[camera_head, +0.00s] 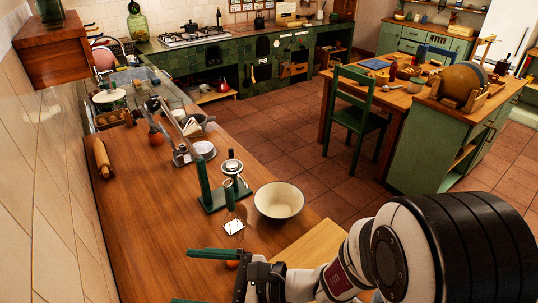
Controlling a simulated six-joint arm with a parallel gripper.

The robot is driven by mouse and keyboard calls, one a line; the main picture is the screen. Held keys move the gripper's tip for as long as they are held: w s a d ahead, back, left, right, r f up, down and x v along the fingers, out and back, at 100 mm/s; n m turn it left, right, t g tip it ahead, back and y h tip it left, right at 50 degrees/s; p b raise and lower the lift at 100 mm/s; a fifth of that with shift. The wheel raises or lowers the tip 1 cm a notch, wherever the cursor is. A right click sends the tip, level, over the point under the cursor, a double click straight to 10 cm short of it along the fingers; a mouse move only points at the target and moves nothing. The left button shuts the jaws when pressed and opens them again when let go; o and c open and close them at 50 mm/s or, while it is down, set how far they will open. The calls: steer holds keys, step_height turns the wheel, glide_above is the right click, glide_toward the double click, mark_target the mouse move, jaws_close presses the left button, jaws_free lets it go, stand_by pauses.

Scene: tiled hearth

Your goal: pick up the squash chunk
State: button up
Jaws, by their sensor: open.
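My gripper (181,277) is at the bottom of the view, low over the wooden counter, with its two green fingers pointing left. It is open, with bare counter showing between the fingers. A small orange-red piece (232,264) lies on the counter close to the upper finger, near the finger's base. It is partly hidden by the gripper, and I cannot tell for sure whether it is the squash chunk. I cannot make out any other clear squash chunk.
A cream bowl (279,212) stands right of a green-framed stand (213,201). A light wooden board (318,241) lies by the counter's right edge. A rolling pin (102,158) lies by the tiled wall. The counter's (150,215) left middle is clear.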

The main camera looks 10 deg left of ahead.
steer(key=w+f+m+t, duration=0.5)
steer(key=w+f+m, duration=0.1)
steer(key=w+f, duration=0.1)
steer(key=m+t+h, duration=0.5)
steer(key=m+h, duration=0.1)
steer(key=h, duration=0.1)
glide_toward(237, 265)
steer(key=shift+w+a+r, duration=0.25)
steer(key=shift+w+a, duration=0.1)
steer(key=shift+a, duration=0.15)
steer(key=shift+w+a+r, duration=0.2)
steer(key=shift+w+a, duration=0.2)
steer(key=shift+a, duration=0.15)
steer(key=x, duration=0.7)
steer(key=shift+w+d+f, duration=0.1)
steer(key=shift+w+f, duration=0.15)
steer(key=c, duration=1.5)
steer(key=shift+o, duration=0.2)
steer(key=shift+r, duration=0.1)
